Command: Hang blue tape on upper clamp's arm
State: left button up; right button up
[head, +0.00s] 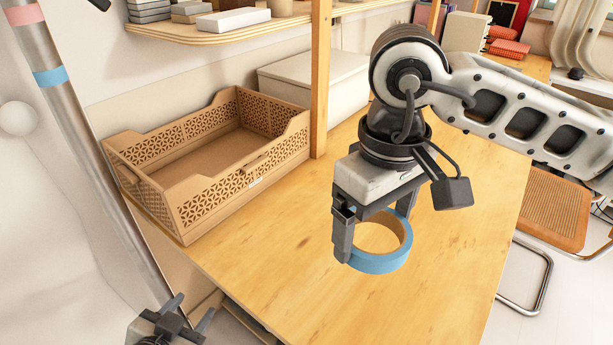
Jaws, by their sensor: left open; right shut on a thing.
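The blue tape (380,264) is a roll with a tan inner core, in the head view right of centre. My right gripper (376,232) is shut on it and holds it over the wooden table, with one finger at the roll's left side. The roll's hole faces mostly upward. My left gripper (190,309) is at the bottom left, open and empty, beside the table's front left edge. A metal pole (82,140) with a pink and a blue band slants down the left side. I cannot make out the upper clamp or its arm.
A tan openwork crate (180,205) stands on the table (290,265) at the left. A white box (345,85) is behind a wooden post (320,80). A shelf (230,30) with stacked blocks overhangs the back. The table's front middle is clear.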

pick_arm(q)
jog(key=w+a+r+m+t+y, duration=0.1)
jog(key=w+a+r+m, duration=0.1)
jog(key=w+a+r, duration=0.15)
jog(key=w+d+r+m+t+h, duration=0.2)
jog(key=d+r+m+h, duration=0.15)
jog(key=r+m, duration=0.3)
jog(key=w+d+r+m+t+h, duration=0.25)
jog(key=r+m+h, duration=0.2)
jog(key=r, duration=0.35)
jog(key=w+d+r+m+t+h, duration=0.2)
jog(key=d+r+m+t+h, duration=0.15)
jog(key=r+m, duration=0.3)
jog(key=s+d+r+m+g+h, duration=0.2)
jog(key=d+r+m+g+h, duration=0.3)
jog(key=m+g, duration=0.4)
jog(key=s+d+r+m+g+h, duration=0.1)
jog(key=d+r+m+g+h, duration=0.2)
jog(key=d+m+g+h, duration=0.55)
jog(key=s+d+f+m+g+y, duration=0.2)
jog(key=d+f+m+g+y, duration=0.4)
jog(key=d+f+m+y, duration=0.4)
jog(key=d+m+y, duration=0.1)
jog(key=m, duration=0.3)
jog(key=shift+y, duration=0.4)
